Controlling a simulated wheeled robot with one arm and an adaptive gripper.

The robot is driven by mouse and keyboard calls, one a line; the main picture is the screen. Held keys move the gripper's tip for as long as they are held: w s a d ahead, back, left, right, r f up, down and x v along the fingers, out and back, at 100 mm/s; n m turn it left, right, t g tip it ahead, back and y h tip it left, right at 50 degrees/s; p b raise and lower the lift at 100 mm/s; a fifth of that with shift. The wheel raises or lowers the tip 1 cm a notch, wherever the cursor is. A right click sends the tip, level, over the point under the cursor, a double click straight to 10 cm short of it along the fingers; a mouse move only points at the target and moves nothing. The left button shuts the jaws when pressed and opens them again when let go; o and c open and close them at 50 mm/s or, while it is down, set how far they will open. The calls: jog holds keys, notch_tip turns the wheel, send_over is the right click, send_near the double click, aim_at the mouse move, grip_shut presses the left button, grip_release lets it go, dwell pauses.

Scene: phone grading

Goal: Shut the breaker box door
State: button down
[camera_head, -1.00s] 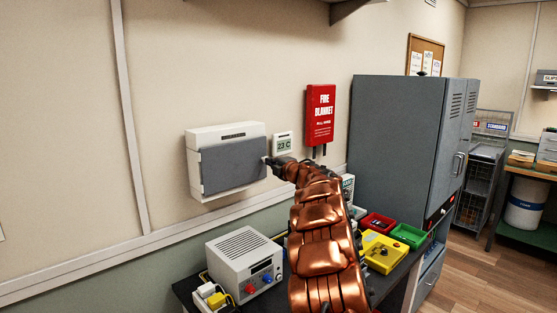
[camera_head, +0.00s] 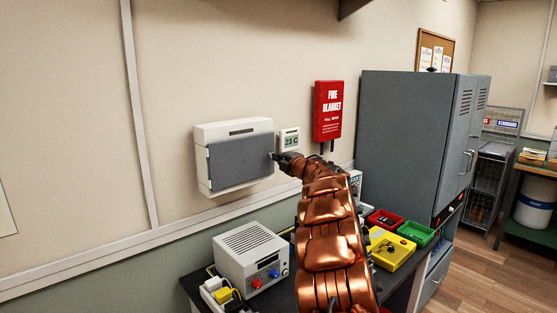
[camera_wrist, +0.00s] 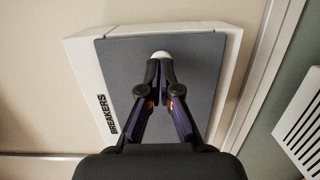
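The breaker box (camera_head: 232,128) is a white case on the wall with a grey door (camera_head: 238,163) across its front. The door lies flat or nearly flat against the case; I cannot tell whether a small gap remains. In the wrist view the grey door (camera_wrist: 195,75) fills the middle, beside the white case (camera_wrist: 83,65) marked BREAKERS. My gripper (camera_wrist: 160,72) has its two fingers together, tips at a small whitish knob (camera_wrist: 162,55) on the door. Contact is not clear. In the head view my gripper (camera_head: 275,157) is at the door's right edge.
A thermostat (camera_head: 290,139) and a red fire blanket box (camera_head: 328,111) hang just right of the breaker box. Below stands a bench with a grey power unit (camera_head: 250,252) and coloured trays (camera_head: 418,234). A tall grey cabinet (camera_head: 405,140) stands to the right.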

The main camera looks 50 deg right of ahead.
jog(key=d+b+v, duration=0.1)
jog(key=b+v, duration=0.2)
jog(key=v, duration=1)
jog(key=shift+s+d+b, duration=0.15)
jog(key=shift+s+b, duration=0.25)
jog(key=shift+s, duration=0.2)
